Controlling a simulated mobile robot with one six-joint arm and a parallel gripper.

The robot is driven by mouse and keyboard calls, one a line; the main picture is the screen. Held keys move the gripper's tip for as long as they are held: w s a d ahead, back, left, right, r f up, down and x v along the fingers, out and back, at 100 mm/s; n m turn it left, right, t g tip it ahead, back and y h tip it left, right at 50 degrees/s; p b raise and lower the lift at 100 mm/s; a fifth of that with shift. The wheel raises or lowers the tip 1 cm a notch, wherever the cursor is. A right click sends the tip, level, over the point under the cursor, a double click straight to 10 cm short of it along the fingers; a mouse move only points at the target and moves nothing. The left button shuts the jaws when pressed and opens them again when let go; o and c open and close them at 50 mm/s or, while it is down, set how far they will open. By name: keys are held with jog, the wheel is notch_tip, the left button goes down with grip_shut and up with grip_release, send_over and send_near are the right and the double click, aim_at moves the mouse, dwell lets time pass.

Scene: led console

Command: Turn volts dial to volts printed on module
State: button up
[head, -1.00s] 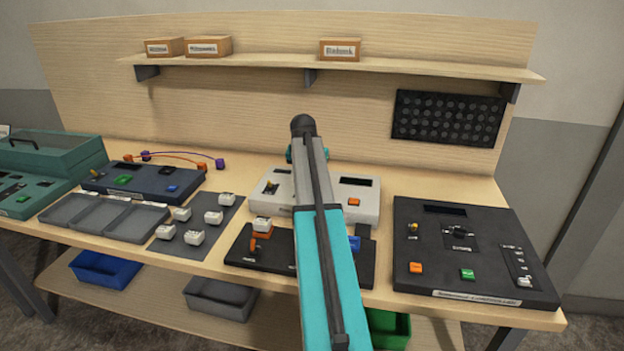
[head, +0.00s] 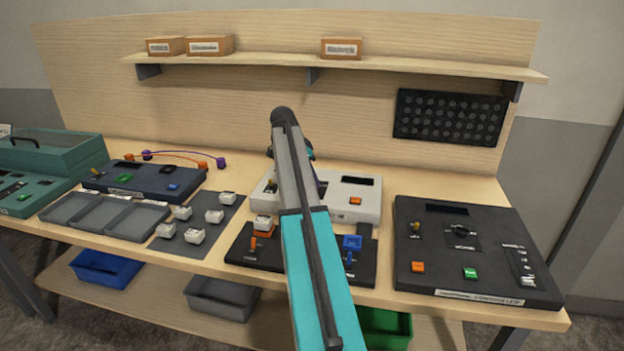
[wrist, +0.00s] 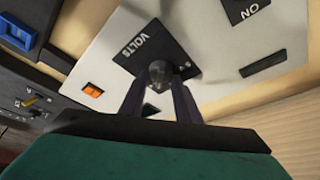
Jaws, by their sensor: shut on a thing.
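The volts dial (wrist: 158,75) is a dark knob on a black plate marked VOLTS (wrist: 140,45) in the wrist view. My gripper (wrist: 158,88) is shut on this knob, with one finger on each side. The dial sits on the light grey console (wrist: 205,50), which also shows in the head view (head: 345,205), where my arm hides its middle, the dial and my fingertips. The dial's pointer and scale cannot be read. A module with a white top and orange base (head: 263,225) sits at the front left of the console; its print is too small to read.
The grey console has an orange button (wrist: 93,89) and a dark display (wrist: 264,63). A black console (head: 480,275) is at right, and a mat with several white modules (head: 197,236) at left.

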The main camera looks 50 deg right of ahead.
jog(key=shift+w+m+g+y, duration=0.25)
jog(key=shift+m+g+y, duration=0.05)
jog(key=shift+m, duration=0.7)
jog(key=o, duration=1)
jog(key=shift+s, duration=0.1)
jog(key=b+v, duration=0.3)
jog(key=v, duration=1.1)
jog(key=shift+a+f, duration=0.1)
